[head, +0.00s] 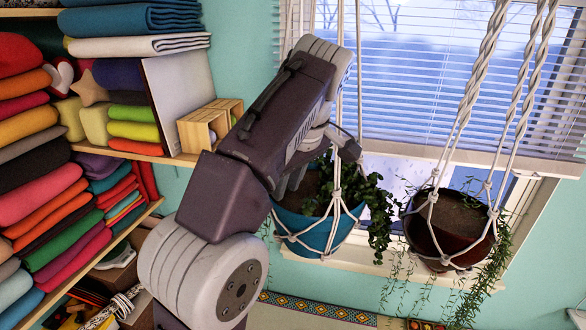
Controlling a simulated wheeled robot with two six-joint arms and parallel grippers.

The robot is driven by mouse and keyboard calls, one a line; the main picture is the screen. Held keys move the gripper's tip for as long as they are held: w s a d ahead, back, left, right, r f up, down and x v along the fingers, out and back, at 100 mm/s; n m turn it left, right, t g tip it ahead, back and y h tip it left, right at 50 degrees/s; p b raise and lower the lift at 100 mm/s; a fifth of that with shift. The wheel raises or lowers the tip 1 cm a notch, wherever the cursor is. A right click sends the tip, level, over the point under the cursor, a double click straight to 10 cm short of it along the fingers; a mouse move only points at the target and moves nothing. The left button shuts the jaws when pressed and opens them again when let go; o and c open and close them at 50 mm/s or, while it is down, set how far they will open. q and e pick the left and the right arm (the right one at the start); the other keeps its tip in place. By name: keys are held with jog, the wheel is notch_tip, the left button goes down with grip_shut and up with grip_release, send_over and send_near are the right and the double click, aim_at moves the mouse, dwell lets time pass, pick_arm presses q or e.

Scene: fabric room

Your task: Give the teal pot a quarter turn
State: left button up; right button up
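The teal pot (318,232) hangs in a white rope net in front of the window, with soil and a trailing green plant in it. My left gripper (291,188) reaches down to the left rim of the teal pot. My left arm covers the pot's left upper side. My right gripper is not in view.
A dark brown pot (447,232) with a trailing plant hangs close by on the right in its own ropes (515,95). Window blinds (420,85) are behind. Shelves of folded fabric (60,190) and a wooden crate (207,125) stand at left.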

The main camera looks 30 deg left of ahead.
aim_at(285, 209)
pick_arm(q)
jog(key=x, duration=0.3)
jog(key=w+x, duration=0.1)
jog(key=x, duration=0.2)
jog(key=d+x, duration=0.1)
jog(key=x, duration=0.2)
jog(key=shift+w, duration=0.15)
jog(key=shift+d+r, duration=0.1)
jog(key=shift+d, duration=0.05)
jog(key=c, duration=0.3)
jog(key=shift+s, duration=0.3)
grip_shut()
jog(key=shift+s, duration=0.1)
jog(key=shift+w, duration=0.2)
jog(key=shift+s, duration=0.1)
